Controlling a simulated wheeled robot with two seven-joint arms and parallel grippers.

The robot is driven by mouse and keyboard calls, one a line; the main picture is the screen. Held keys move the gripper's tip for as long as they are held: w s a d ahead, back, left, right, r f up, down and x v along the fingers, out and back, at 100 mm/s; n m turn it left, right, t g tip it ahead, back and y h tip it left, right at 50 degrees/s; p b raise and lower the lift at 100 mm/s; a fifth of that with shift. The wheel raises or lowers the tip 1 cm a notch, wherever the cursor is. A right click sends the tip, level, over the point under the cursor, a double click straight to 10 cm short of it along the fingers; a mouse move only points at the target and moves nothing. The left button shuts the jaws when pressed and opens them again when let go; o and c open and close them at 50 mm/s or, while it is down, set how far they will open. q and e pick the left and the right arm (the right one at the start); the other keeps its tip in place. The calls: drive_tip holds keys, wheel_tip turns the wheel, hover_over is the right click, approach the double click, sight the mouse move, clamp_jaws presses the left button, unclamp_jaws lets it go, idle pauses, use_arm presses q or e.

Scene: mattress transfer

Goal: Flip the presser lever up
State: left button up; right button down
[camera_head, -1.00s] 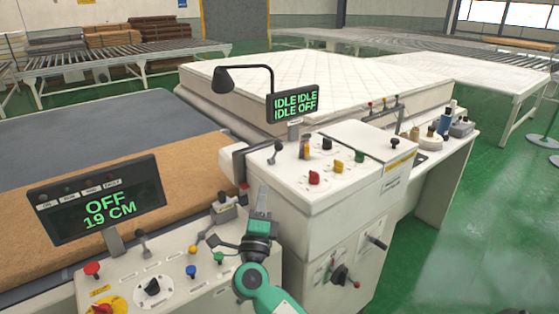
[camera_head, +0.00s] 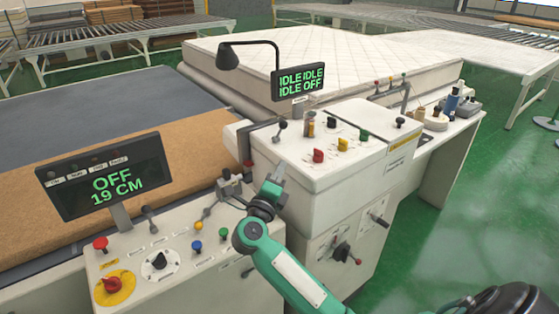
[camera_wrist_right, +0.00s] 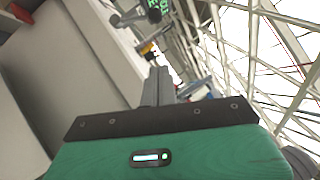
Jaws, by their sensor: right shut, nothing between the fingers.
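My right gripper (camera_head: 277,172) is raised in front of the white machine head (camera_head: 300,195), its fingers together, pointing up and holding nothing. A short grey lever with a dark knob (camera_head: 281,127) stands on the machine head's left edge, just above the fingertips; it looks like the presser lever, though I see no readable label. The fingers look apart from it. In the right wrist view the shut fingers (camera_wrist_right: 156,87) point toward the machine, and a grey lever-like part (camera_wrist_right: 128,18) shows near the top. My left gripper is not in view.
A status display (camera_head: 298,82) and a black lamp (camera_head: 229,58) stand behind the lever. Red (camera_head: 318,156), yellow (camera_head: 343,145) and green (camera_head: 363,135) knobs sit to its right. The left control panel (camera_head: 130,265) has its own display (camera_head: 100,176). A quilted mattress (camera_head: 350,60) lies behind.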

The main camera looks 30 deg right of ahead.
sight(281, 129)
drive_tip(key=p+x, duration=0.1)
drive_tip(key=x, duration=0.3)
drive_tip(key=p+x, duration=0.1)
drive_tip(key=x, duration=0.2)
drive_tip(key=shift+w+d+r, duration=0.15)
drive_tip(key=shift+d+r, duration=0.15)
drive_tip(key=shift+r, duration=0.05)
drive_tip(key=shift+w+d+r+p, duration=0.2)
drive_tip(key=shift+w+p, duration=0.15)
drive_tip(key=shift+w, duration=0.2)
drive_tip(key=shift+w+d+r+p, duration=0.1)
drive_tip(key=shift+w+r+p, duration=0.2)
drive_tip(key=shift+w, duration=0.25)
drive_tip(key=shift+w+r+p, duration=0.15)
drive_tip(key=shift+w+p, duration=0.15)
drive_tip(key=shift+w, duration=0.55)
